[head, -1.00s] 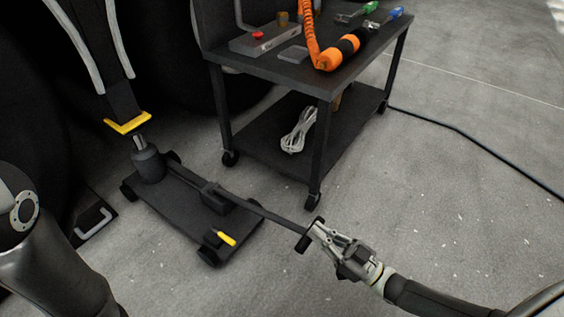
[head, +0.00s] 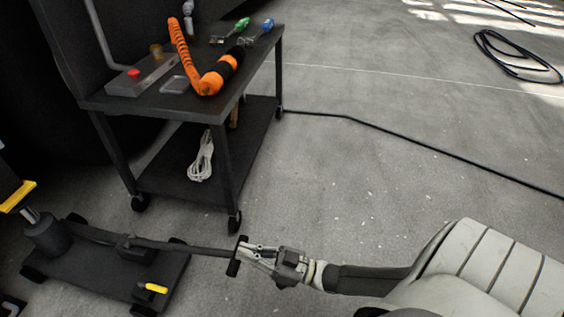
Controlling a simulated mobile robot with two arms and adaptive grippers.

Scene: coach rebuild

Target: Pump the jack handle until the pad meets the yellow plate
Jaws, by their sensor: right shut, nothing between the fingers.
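The dark jack (head: 105,268) sits on the floor at lower left on small wheels, with a yellow lever on its near side. Its upright cylinder (head: 47,237) carries a light ram, with the pad at its top just under the yellow plate (head: 17,196). I cannot tell whether pad and plate touch. The jack handle (head: 185,247) reaches low to the right and ends in a crossbar (head: 236,256). My right gripper (head: 248,256) is at the crossbar, its fingers shut with nothing between them. My left gripper is out of view.
A dark wheeled cart (head: 190,107) stands behind the handle, with an orange coiled-cord tool (head: 216,78) on top and a white cable bundle (head: 202,158) on its lower shelf. A black cable (head: 400,142) runs across the floor at right. The floor between is clear.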

